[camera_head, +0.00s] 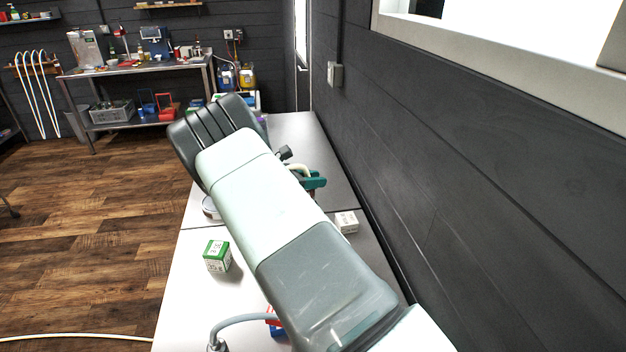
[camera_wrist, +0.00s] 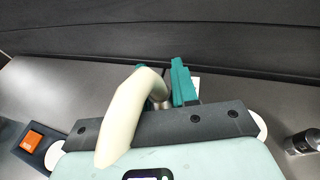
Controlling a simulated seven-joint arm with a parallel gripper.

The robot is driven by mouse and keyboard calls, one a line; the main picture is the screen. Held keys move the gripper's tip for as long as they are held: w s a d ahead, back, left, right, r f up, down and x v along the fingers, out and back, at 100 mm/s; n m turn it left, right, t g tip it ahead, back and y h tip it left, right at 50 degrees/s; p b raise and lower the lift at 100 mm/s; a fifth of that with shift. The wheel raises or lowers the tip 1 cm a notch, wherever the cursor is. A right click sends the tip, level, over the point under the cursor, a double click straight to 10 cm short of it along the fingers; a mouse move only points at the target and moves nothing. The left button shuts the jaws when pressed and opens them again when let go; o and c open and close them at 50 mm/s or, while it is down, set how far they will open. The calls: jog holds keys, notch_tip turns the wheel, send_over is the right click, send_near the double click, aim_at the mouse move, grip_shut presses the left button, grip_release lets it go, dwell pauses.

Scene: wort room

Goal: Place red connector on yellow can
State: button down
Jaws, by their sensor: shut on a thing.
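My gripper (camera_head: 312,180) is partly behind my own arm in the head view. Its teal fingers also show in the wrist view (camera_wrist: 168,86). They close around the far end of a cream, curved tube-like piece (camera_wrist: 128,115), which bends back over the gripper body. A bit of this piece (camera_head: 300,169) shows beside the fingers in the head view. A small dark red patch shows just below the fingers. I cannot tell whether it is the red connector. A yellow container (camera_head: 247,76) stands far back beside a blue one. I cannot tell if it is the yellow can.
A green-and-white box (camera_head: 217,256) and a small white box (camera_head: 346,222) stand on the bench (camera_head: 190,290). A red-and-blue item (camera_head: 275,322) is partly hidden by my arm. The dark wall (camera_head: 480,200) runs close along the right. An orange square (camera_wrist: 32,141) lies left in the wrist view.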

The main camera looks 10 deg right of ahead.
jog(key=shift+f, duration=0.2)
jog(key=c, duration=0.8)
grip_release()
jog(key=shift+c, duration=0.2)
